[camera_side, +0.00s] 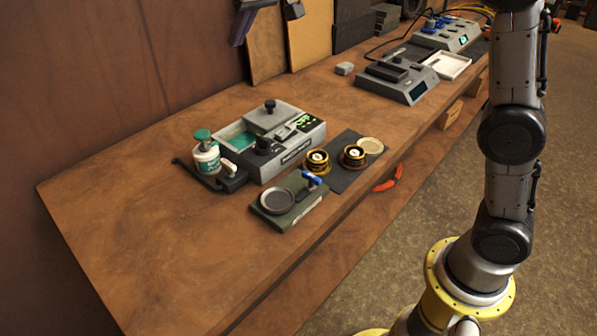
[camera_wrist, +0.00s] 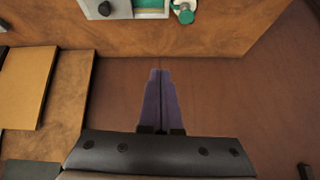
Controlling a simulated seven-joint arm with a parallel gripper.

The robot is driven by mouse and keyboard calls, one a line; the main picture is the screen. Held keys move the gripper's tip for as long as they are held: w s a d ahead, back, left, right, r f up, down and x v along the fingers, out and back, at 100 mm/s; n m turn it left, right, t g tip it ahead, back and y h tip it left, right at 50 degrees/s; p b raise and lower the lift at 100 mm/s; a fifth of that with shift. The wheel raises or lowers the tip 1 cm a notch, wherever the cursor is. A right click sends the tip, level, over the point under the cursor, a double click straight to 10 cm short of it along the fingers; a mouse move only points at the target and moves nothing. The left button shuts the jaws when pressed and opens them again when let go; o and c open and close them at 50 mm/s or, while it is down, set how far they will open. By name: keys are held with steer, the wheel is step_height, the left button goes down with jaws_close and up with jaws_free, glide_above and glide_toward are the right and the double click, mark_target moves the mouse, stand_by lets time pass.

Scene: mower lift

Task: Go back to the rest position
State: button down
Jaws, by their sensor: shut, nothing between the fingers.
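My gripper (camera_side: 238,40) shows at the top edge of the side view, its purple fingers hanging in front of the wall, above and behind the workbench (camera_side: 130,240). In the wrist view my gripper (camera_wrist: 160,72) has its two purple fingers together with nothing between them. It touches nothing that I can see. The rest of the hand is cut off by the top of the side view.
A grey device with a green tray (camera_side: 290,145), a white bottle with a green cap (camera_side: 206,158), a dark green fixture (camera_side: 290,203) and two brass parts (camera_side: 317,161) stand on the bench. Boards (camera_side: 307,35) lean on the wall. The bench's near left end is clear.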

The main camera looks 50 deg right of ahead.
steer(key=s+d+r, duration=0.1)
steer(key=s+d, duration=0.2)
steer(key=s, duration=0.8)
steer(key=s+d+r, duration=0.1)
steer(key=s+d, duration=0.2)
steer(key=s, duration=0.8)
steer(key=s+f+n+g, duration=0.1)
steer(key=s+f, duration=1.3)
steer(key=s, duration=0.1)
steer(key=shift+s+f, duration=0.1)
